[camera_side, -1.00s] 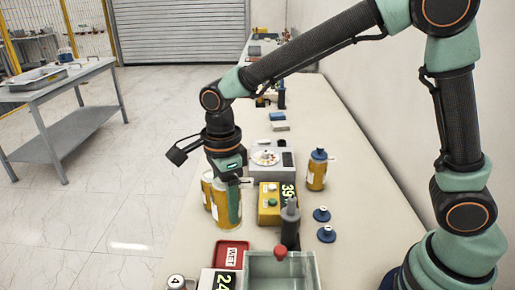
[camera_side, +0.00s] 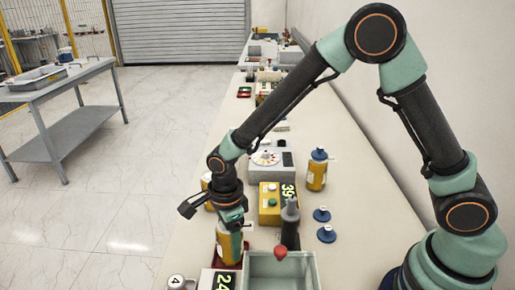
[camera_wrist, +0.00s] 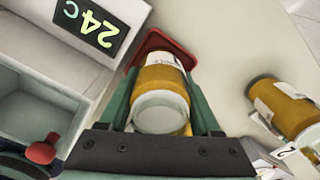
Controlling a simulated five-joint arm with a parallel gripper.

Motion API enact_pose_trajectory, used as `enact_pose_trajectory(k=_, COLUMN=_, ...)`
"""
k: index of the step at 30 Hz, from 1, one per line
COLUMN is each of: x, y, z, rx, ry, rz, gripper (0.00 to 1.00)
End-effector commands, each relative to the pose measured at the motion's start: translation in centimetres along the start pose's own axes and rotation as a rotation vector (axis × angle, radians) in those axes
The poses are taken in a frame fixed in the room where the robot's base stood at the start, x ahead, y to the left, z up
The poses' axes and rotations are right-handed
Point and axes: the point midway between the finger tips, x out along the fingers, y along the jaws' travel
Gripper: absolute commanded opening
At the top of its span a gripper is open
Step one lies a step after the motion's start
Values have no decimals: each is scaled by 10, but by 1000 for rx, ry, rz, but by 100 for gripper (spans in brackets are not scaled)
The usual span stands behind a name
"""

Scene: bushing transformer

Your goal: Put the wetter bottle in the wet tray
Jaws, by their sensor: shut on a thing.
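An amber bottle (camera_side: 231,246) with a pale label is held upright in my gripper (camera_side: 231,224). In the wrist view the bottle (camera_wrist: 160,95) sits between the two green fingers (camera_wrist: 160,105), its pale round end towards the camera. The red wet tray (camera_wrist: 152,42) shows behind and around the bottle; its rim also shows in the side view (camera_side: 246,246). The bottle is over or in the tray; I cannot tell whether its base touches. The bottle and gripper hide most of the tray and its lettering.
A second amber bottle (camera_wrist: 285,108) stands close by, beside a tag marked 2. An amber bottle with a blue cap (camera_side: 317,171) stands to the right. A display reading 24 (camera_wrist: 95,25), a grey open bin (camera_side: 262,268) and a yellow box (camera_side: 269,203) crowd the area.

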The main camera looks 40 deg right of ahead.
Motion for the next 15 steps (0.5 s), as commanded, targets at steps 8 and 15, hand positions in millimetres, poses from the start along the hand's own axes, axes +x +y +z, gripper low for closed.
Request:
enact_pose_trajectory(k=8, x=3, y=0, z=0, rx=0, ry=0, rz=0, gripper=88)
enact_pose_trajectory(k=15, x=3, y=0, z=0, rx=0, ry=0, rz=0, gripper=95)
